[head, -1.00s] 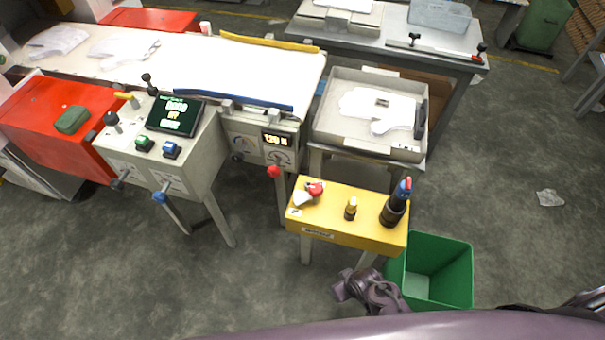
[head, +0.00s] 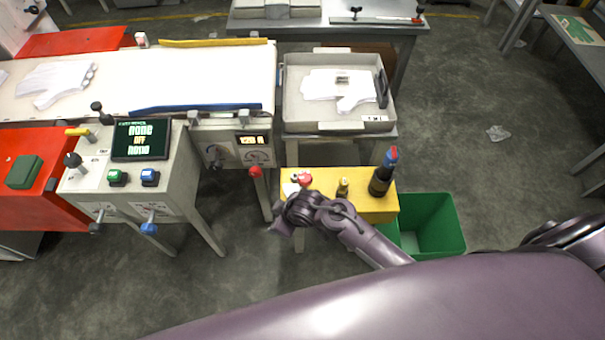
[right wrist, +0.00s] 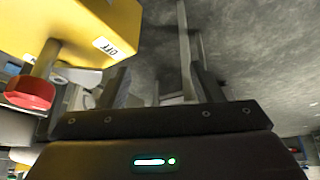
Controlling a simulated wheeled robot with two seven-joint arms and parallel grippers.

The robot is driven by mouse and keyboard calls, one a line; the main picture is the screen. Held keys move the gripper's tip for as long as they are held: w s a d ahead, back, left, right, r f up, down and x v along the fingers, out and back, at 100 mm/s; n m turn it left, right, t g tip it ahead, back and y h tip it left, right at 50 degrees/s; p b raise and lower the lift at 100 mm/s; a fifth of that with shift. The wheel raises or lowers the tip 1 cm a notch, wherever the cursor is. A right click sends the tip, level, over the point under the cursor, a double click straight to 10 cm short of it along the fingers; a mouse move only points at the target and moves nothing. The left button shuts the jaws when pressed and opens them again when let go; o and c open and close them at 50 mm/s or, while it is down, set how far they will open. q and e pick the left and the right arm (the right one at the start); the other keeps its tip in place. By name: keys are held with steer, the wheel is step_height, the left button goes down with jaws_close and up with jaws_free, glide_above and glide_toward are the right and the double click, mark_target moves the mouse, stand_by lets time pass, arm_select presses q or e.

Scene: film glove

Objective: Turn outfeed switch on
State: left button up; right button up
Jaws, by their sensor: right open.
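A yellow box (head: 363,207) stands on legs right of the conveyor. It has a red-ended knob (head: 304,179) at its left end, a brass post (head: 342,187) and a black post with a blue and red top (head: 382,172). I cannot read which one is the outfeed switch. My right gripper (head: 280,224) is at the box's front left corner and hides part of it. In the right wrist view the open, empty fingers (right wrist: 160,82) are right of the red knob (right wrist: 30,92), apart from it. An "OFF" label (right wrist: 113,47) shows on the box. My left gripper is out of view.
A control console (head: 125,185) with a screen, green and blue buttons and several levers stands left. A red-knobbed lever (head: 256,172) is close left of my gripper. A grey tray (head: 300,109) is behind the box, a green bin (head: 440,225) to its right.

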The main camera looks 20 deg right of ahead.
steer(key=w+a+r+n+y, duration=0.1)
steer(key=w+a+r+n, duration=0.2)
steer(key=a+n, duration=0.2)
step_height(320, 180, up, 8)
steer(key=n+g+h+p, duration=0.2)
steer(key=n+g+h, duration=0.2)
steer(key=n, duration=0.5)
glide_above(305, 178)
steer(key=shift+a+f, duration=0.1)
steer(key=shift+a, duration=0.15)
steer(key=shift+d+n, duration=0.3)
steer(key=shift+d, duration=0.05)
step_height(305, 178, down, 8)
steer(key=shift+r+b, duration=0.25)
steer(key=shift+b, duration=0.1)
steer(key=shift+c, duration=0.3)
steer(key=c, duration=0.9)
